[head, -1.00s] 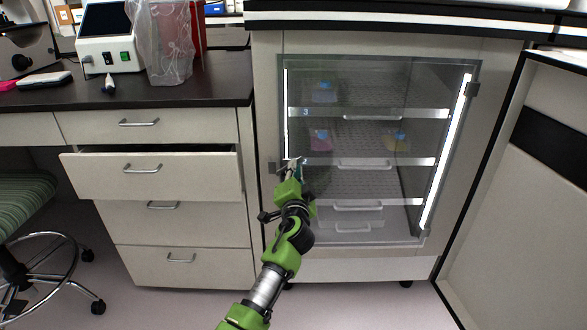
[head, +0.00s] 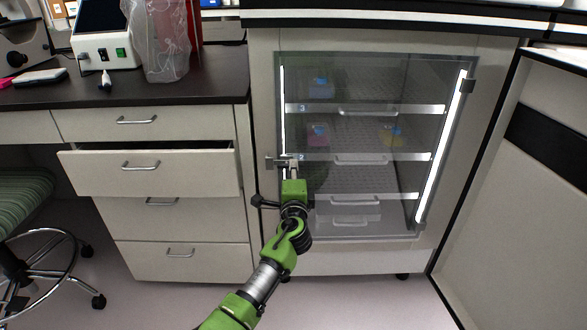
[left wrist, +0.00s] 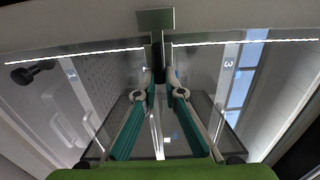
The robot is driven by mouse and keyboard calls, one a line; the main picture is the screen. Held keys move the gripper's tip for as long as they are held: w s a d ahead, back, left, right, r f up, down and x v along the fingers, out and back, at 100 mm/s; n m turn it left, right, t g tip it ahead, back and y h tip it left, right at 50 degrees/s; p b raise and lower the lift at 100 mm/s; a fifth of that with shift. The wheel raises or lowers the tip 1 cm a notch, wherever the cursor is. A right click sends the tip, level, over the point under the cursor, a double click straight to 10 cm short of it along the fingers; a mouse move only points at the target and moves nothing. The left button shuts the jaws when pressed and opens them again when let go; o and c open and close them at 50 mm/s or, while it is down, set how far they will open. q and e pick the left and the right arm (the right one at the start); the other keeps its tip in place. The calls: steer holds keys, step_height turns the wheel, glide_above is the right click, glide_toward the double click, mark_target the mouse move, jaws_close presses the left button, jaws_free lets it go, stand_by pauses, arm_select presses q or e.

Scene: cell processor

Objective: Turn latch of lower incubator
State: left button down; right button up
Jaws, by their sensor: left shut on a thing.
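The lower incubator (head: 375,135) has a closed clear door with a lit strip along each side. Its small metal latch (head: 269,162) is at the door's left edge, about mid-height. My left gripper (head: 288,162) is at the latch, with its arm rising from below. In the left wrist view the latch plate (left wrist: 155,19) and its dark stem show at the top. The fingertips (left wrist: 158,78) of my left gripper close on the stem's end. The exact contact is partly hidden. My right gripper is not in view.
A cabinet with drawers (head: 150,175) stands to the left, one drawer pulled slightly open. A stool (head: 30,215) is at far left. A pale panel (head: 525,210) stands on the right. Shelves with coloured containers show inside the incubator. The floor in front is partly clear.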

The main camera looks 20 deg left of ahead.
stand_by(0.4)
arm_select(q)
steer(key=c, duration=2.1)
jaws_free()
steer(key=shift+c, duration=0.2)
steer(key=v, duration=1.2)
